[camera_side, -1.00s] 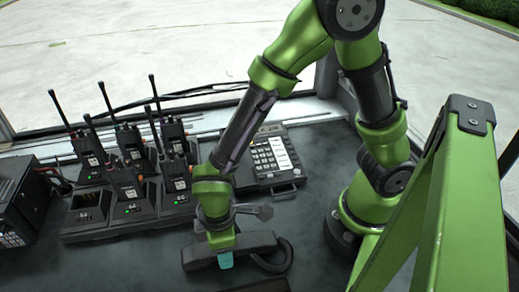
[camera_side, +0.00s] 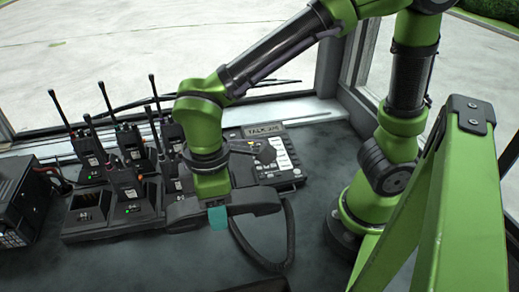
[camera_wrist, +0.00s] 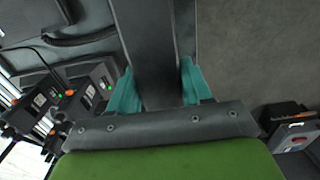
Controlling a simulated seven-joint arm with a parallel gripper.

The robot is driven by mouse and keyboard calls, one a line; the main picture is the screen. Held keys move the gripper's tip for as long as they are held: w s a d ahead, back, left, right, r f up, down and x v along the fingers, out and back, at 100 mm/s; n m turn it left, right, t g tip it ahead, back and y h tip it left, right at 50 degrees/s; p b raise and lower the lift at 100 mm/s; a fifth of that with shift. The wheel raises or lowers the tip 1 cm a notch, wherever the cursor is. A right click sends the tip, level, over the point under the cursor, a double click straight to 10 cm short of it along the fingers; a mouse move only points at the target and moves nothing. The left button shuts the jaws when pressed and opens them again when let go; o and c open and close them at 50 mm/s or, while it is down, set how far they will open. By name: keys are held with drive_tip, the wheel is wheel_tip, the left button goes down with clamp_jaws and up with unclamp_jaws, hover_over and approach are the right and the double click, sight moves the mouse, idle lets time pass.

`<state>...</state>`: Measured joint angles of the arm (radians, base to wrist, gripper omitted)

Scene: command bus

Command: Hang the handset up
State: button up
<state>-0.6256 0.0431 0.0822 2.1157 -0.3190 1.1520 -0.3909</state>
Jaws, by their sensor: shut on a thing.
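The black handset (camera_side: 256,199) is held level above the desk in the side view, in front of the phone base and the radio chargers. My gripper (camera_side: 217,217) is shut on its middle, with a teal finger showing on the near side. In the wrist view the handset (camera_wrist: 155,45) runs between my gripper's two teal fingers (camera_wrist: 158,88). Its black cord (camera_side: 290,235) hangs from the right end in a loop. The phone base (camera_side: 280,165), with a keypad and pale label strip, lies behind and to the right; my wrist covers its left part.
Several radios stand in a charger rack (camera_side: 115,218) at left, close to the handset's left end. A black box (camera_side: 22,205) sits at the far left. The desk (camera_side: 330,150) is clear right of the phone base. A window frame edges the back.

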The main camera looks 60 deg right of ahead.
wheel_tip(320, 180, up, 5)
drive_tip(key=shift+f, duration=0.2)
drive_tip(key=w+d+m, duration=0.6)
drive_tip(key=w+d, duration=0.1)
drive_tip(key=m+t+h, duration=0.1)
drive_tip(key=m, duration=1.1)
hover_over(237, 143)
drive_tip(key=s+a, duration=0.2)
drive_tip(key=a, duration=0.1)
drive_tip(key=shift+s+a+f, duration=0.1)
drive_tip(key=shift+f, duration=6.85)
drive_tip(key=shift+f, duration=0.1)
drive_tip(key=o, duration=1.3)
